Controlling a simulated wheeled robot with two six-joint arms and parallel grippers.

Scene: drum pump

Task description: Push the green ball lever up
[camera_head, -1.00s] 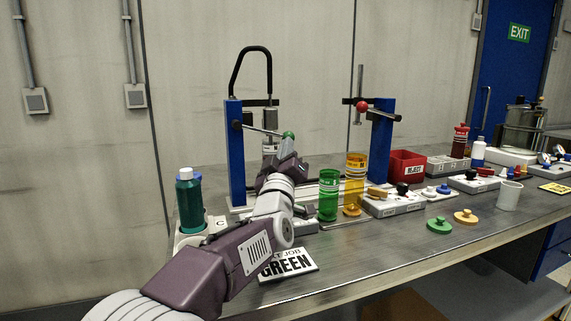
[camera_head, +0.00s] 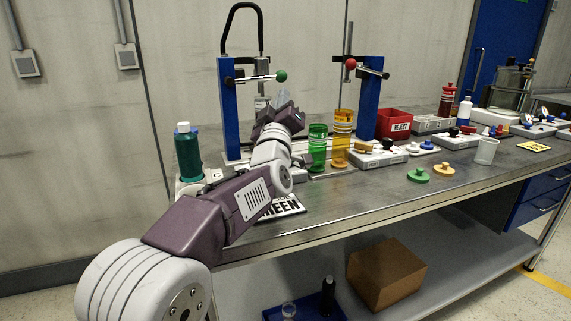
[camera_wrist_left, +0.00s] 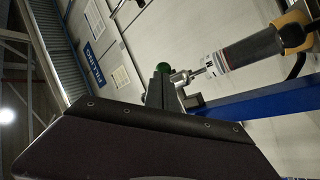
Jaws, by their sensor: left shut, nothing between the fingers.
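The green ball (camera_head: 281,76) sits at the end of a thin metal lever that runs from the left blue post (camera_head: 230,110). The lever points right and tilts slightly up towards the ball. My left gripper (camera_head: 282,97) is shut and empty, with its fingertips pointing up just below the ball. In the left wrist view the green ball (camera_wrist_left: 162,68) shows right at the tip of my shut fingers (camera_wrist_left: 161,84), partly hidden by them; I cannot tell if they touch. My right gripper is not in view.
A second lever with a red ball (camera_head: 351,64) is on the right blue post (camera_head: 369,105). Green (camera_head: 317,148) and amber (camera_head: 342,138) cylinders stand right of my gripper. A dark green bottle (camera_head: 188,155) stands left of my arm. A black handle (camera_head: 243,8) rises above the frame.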

